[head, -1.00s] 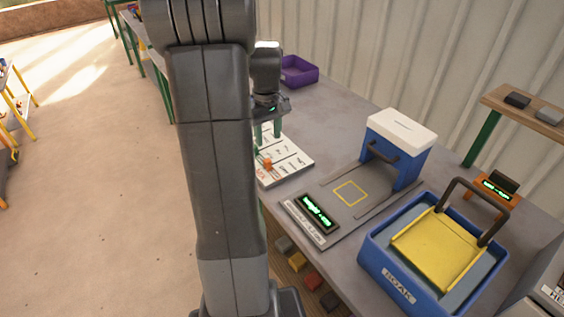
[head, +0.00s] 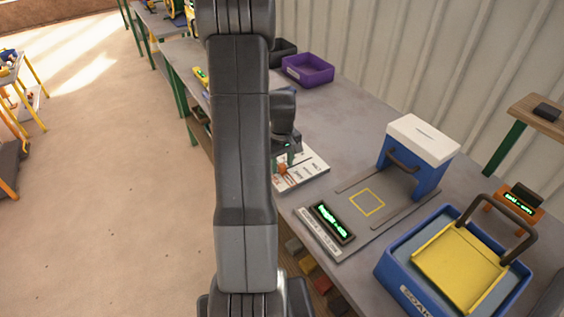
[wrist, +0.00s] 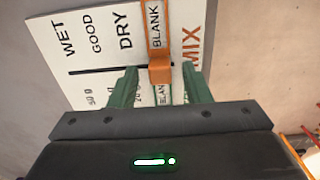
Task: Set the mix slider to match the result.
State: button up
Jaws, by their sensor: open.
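The white mix board (wrist: 88,55) carries the printed words WET, GOOD, DRY, BLANK and MIX. It also shows in the head view (head: 312,172), partly hidden by my arm. The orange mix slider (wrist: 160,72) has a knob and a narrow frame, which lies around the word BLANK beside DRY. The slider also shows in the head view (head: 283,169) under my gripper. My gripper (wrist: 160,84) is open, with one green finger on each side of the knob. I cannot tell whether either finger touches it.
A dark display (head: 333,222) with green text, too small to read surely, lies before a blue press (head: 428,178) with a white top. A blue tray (head: 395,275) holding a yellow panel stands at right. A purple bin (head: 308,70) is behind. Bare table lies between bin and press.

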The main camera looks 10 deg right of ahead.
jog(key=shift+f, duration=0.2)
jog(key=shift+c, duration=0.2)
grip_shut()
jog(key=shift+w+d, duration=0.35)
jog(key=shift+d, duration=0.55)
jog(key=shift+w+d, duration=0.3)
jog(key=shift+d, duration=0.55)
jog(key=shift+o, duration=0.2)
grip_release()
jog(key=shift+a, duration=0.1)
notch_tip(320, 180, up, 14)
jog(key=b, duration=0.2)
jog(key=shift+f, duration=0.15)
